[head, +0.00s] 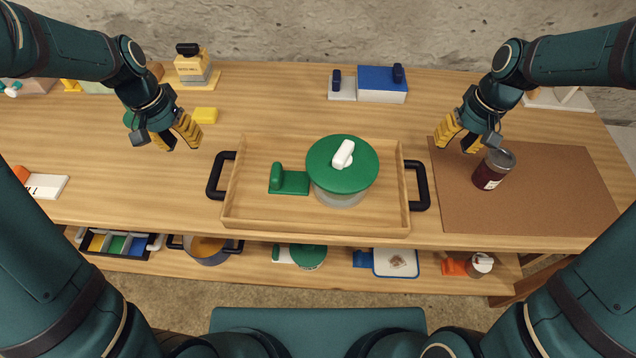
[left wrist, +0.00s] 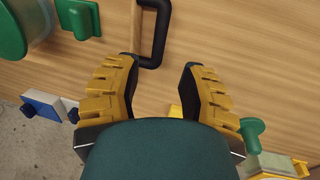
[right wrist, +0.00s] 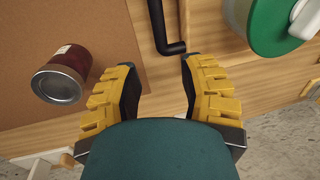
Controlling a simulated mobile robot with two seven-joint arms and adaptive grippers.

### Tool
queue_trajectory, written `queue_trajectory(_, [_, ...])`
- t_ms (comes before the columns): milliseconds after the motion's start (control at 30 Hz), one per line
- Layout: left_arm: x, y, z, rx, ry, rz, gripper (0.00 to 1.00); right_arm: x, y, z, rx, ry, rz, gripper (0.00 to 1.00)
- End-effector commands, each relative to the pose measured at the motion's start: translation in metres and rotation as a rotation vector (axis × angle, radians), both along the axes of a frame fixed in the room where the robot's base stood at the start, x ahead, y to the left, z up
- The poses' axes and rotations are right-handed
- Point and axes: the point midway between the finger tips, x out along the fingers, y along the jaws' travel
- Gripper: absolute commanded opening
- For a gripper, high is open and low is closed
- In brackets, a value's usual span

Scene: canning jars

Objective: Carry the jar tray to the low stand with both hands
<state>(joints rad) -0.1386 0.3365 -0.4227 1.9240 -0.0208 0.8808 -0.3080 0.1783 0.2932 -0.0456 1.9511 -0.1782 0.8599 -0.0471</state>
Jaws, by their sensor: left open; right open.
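The wooden tray (head: 310,225) with two black handles lies on the table. It holds a clear pot with a green lid (head: 322,165) and a green block-like item (head: 290,183). My left gripper (head: 178,138) is open and empty, up and left of the left handle (head: 218,176); that handle shows beyond its fingertips in the left wrist view (left wrist: 160,40). My right gripper (head: 460,138) is open and empty, up and right of the right handle (head: 420,185), which shows in the right wrist view (right wrist: 162,30). I cannot identify the low stand.
A jar of dark red contents (head: 488,178) stands on the brown mat (head: 550,200), right of the tray, close to my right gripper. Blue and white items (head: 382,85) and a yellow block (head: 205,115) sit farther back. A lower shelf (head: 340,268) holds several small things.

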Motion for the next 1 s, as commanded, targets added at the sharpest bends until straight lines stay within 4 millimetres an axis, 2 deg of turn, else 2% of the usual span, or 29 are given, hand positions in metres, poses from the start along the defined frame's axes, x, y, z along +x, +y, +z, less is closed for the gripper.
queue_trajectory(33, [0.0,0.0,-0.01,0.0,0.0,0.0,0.41,0.0,0.0,-0.01,0.0,0.0,0.0,0.41])
queue_trajectory(100, [0.0,0.0,-0.014,0.0,0.0,0.0,0.41,0.0,0.0,-0.014,0.0,0.0,0.0,0.41])
queue_trajectory(467, [0.0,0.0,-0.014,0.0,0.0,0.0,0.41,0.0,0.0,-0.013,0.0,-0.001,0.001,0.41])
queue_trajectory(633, [0.0,-0.002,-0.021,-0.001,0.003,-0.001,0.41,0.0,0.002,-0.021,0.0,0.001,0.001,0.41])
queue_trajectory(767, [-0.001,-0.005,-0.037,0.0,0.005,-0.001,0.41,0.0,0.005,-0.037,0.0,0.004,0.002,0.41])
queue_trajectory(1000, [-0.001,-0.013,-0.079,0.0,0.005,0.0,0.41,0.0,0.013,-0.08,0.001,0.005,0.0,0.41])
